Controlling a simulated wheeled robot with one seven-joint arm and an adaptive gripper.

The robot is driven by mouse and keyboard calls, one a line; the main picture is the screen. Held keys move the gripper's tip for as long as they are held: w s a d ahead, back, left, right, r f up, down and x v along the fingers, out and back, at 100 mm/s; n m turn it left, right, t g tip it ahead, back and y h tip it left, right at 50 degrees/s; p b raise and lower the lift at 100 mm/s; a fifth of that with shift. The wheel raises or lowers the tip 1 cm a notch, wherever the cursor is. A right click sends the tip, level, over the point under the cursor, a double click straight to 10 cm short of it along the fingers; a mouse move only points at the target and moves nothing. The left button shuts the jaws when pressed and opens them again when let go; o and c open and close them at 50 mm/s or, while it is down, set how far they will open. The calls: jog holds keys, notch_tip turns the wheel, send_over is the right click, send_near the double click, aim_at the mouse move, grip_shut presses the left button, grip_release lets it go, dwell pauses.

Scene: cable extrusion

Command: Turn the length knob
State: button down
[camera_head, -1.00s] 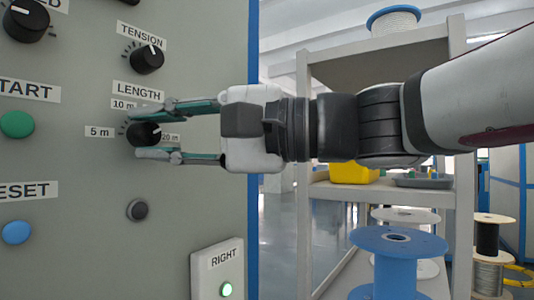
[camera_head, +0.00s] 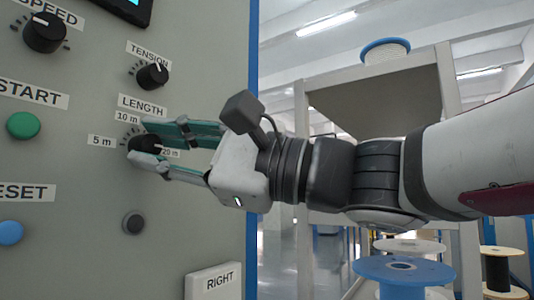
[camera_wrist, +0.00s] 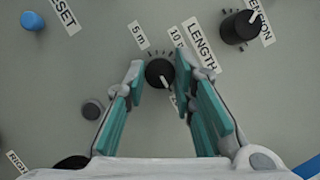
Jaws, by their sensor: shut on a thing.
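The length knob (camera_head: 143,144) is a small black round dial under the LENGTH label (camera_head: 142,105) on the grey panel. In the wrist view the length knob (camera_wrist: 159,73) sits between my two green-padded fingers, and its white mark points toward the partly hidden 20 m label (camera_wrist: 172,99). My gripper (camera_head: 142,141) reaches in from the right, rolled, with one finger above the knob and one below. It also shows in the wrist view (camera_wrist: 159,66), shut on the knob at the fingertips. The fingers hide part of the knob in the head view.
The TENSION knob (camera_head: 152,75) is above and the SPEED knob (camera_head: 44,33) is at upper left. A green START button (camera_head: 23,126), a blue RESET button (camera_head: 9,233) and a dark round button (camera_head: 133,223) are nearby. A blue spool (camera_head: 402,272) stands at lower right.

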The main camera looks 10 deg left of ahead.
jog(key=shift+w, duration=0.1)
jog(key=c, duration=1.3)
grip_release()
jog(key=shift+c, duration=0.2)
jog(key=d+f, duration=0.2)
jog(key=d, duration=0.9)
jog(key=shift+s+d+f, duration=0.2)
jog(key=shift+s+d, duration=0.15)
jog(key=shift+d, duration=0.05)
